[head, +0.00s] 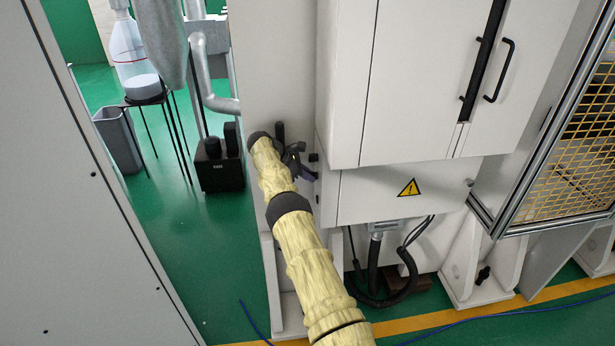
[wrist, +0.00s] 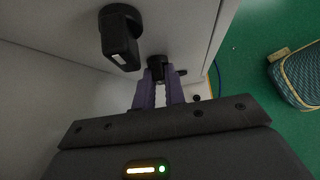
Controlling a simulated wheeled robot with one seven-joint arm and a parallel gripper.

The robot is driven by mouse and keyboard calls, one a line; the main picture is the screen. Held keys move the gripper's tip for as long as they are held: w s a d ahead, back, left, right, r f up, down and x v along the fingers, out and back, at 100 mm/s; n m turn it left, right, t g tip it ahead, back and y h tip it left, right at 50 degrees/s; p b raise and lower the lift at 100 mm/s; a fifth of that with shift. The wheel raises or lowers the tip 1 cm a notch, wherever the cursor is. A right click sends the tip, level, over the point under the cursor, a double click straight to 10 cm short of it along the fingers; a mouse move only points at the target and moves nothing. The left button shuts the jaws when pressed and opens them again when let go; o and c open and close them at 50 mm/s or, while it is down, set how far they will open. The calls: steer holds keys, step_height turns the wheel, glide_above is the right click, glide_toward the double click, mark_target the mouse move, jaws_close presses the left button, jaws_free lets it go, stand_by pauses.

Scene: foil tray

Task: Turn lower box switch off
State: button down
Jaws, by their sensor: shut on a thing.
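The other switch (wrist: 157,62), nearer the floor side and so the lower one, is between the purple fingers of my gripper (wrist: 160,88). My gripper is shut on it, and the fingers hide part of its handle. In the head view my gripper (head: 305,178) is at the box's left side, with the upper switch (head: 314,157) just above it.
The tall white cabinet (head: 415,80) with black handles is above the box. Cables and a black hose (head: 385,300) hang below. A yellow mesh guard (head: 580,140) stands at right. Green floor (head: 215,250) is open at left, beside a grey panel (head: 80,220).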

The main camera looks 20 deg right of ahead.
steer(key=shift+r, duration=0.15)
steer(key=c, duration=1.5)
jaws_free()
steer(key=shift+o, duration=0.2)
steer(key=shift+w+r+h+p, duration=0.15)
steer(key=shift+h+p, duration=0.15)
steer(key=shift+p, duration=0.9)
steer(key=shift+s+m+t+p, duration=0.2)
steer(key=shift+m+t+p, duration=0.2)
steer(key=shift+t+p, duration=0.55)
